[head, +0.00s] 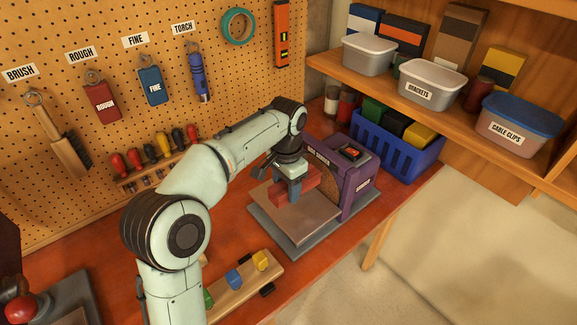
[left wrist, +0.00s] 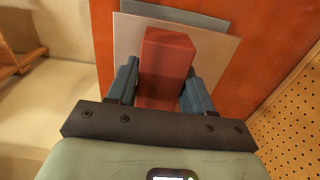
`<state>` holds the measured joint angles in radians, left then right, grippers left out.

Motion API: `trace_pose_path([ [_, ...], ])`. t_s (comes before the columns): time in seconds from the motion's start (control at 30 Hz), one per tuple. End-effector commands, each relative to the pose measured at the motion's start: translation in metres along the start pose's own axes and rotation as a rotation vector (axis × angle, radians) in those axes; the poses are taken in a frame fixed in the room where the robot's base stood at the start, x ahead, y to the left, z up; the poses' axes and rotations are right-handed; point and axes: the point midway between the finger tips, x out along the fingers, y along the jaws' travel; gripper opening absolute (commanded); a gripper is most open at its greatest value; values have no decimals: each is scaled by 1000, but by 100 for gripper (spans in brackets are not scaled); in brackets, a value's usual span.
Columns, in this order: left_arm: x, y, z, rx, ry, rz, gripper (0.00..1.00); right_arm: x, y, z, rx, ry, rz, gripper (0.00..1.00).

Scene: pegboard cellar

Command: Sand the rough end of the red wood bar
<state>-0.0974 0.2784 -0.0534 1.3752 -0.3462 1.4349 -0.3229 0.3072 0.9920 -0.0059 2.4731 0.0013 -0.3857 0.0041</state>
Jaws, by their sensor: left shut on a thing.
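The red wood bar (head: 312,178) is in the jaws of my left gripper (head: 289,188), over the light work plate (head: 300,222) of the disc sander. My left gripper is shut on the bar, with a blue-grey finger on each side. In the left wrist view the bar (left wrist: 166,62) lies between the fingers (left wrist: 160,88), over the plate (left wrist: 218,50). The purple disc sander (head: 358,198) stands at the bar's right, its brown disc facing the bar. I cannot tell whether the bar touches the disc or the plate. The rough end is not clear. My right gripper is not in view.
A blue crate (head: 405,160) with boxes stands behind the sander. A wooden block with coloured pieces (head: 240,284) is near the bench's front edge. Tools hang on the pegboard (head: 135,22); a shelf (head: 455,118) with bins overhangs at right.

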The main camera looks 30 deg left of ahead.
Motion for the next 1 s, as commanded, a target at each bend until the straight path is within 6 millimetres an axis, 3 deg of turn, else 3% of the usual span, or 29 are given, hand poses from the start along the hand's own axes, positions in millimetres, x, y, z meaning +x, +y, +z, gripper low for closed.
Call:
trace_pose_path([
  [0.27, 29, 2, 5, -3, 2, 6, 15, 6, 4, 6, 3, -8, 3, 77],
  [0.7, 80, 3, 1, -3, 0, 6, 15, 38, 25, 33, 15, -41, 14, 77],
  [1.0, 86, 2, -14, -3, 6, 4, 15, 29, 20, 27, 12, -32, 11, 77],
])
